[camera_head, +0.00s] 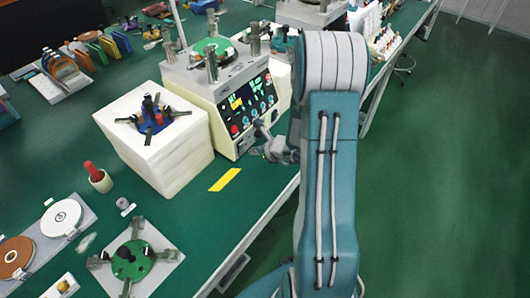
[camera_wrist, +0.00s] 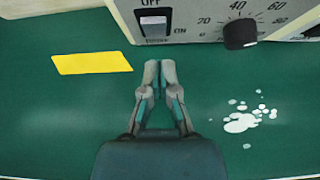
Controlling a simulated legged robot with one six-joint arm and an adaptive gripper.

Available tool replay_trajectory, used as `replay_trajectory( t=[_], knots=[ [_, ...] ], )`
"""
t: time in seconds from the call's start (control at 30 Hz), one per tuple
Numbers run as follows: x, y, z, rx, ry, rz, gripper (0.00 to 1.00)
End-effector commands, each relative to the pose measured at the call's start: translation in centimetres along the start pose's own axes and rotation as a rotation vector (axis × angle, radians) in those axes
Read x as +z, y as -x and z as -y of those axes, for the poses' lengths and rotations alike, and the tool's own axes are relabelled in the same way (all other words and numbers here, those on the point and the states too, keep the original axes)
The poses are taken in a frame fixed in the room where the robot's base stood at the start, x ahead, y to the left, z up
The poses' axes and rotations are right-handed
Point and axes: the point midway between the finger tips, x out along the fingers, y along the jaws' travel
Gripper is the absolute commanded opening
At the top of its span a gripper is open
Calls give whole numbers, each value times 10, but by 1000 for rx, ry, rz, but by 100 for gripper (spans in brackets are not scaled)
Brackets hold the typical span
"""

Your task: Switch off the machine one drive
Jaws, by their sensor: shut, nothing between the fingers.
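A pale lapping machine (camera_head: 228,92) with a dark control panel stands on the green bench in the head view. In the wrist view, its front panel (camera_wrist: 200,18) runs along the top edge. A rocker switch (camera_wrist: 155,22) there has OFF printed above it and ON at its lower right. Which side of it is pressed I cannot tell. A black knob (camera_wrist: 240,34) with a numbered scale sits to its right. My gripper (camera_wrist: 160,78) is shut and empty, below the switch in the picture and apart from the panel. In the head view my gripper (camera_head: 262,128) is close to the machine's front.
A yellow strip (camera_wrist: 92,63) lies on the bench, also in the head view (camera_head: 225,180). White spots (camera_wrist: 245,120) lie right of my gripper. A white block (camera_head: 150,140) with a clamp fixture stands left of the machine. The bench edge and open floor (camera_head: 445,170) are right.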

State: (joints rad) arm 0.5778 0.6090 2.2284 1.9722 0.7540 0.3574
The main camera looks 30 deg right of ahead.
Motion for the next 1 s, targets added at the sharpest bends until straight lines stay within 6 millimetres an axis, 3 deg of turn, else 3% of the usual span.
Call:
replay_trajectory(
  t=[0.23, 1.0],
  knots=[
    [17, -16, 0, 0, 1, 0, 0],
    [26, -19, 0, 0, 1, 0, 0]
  ],
)
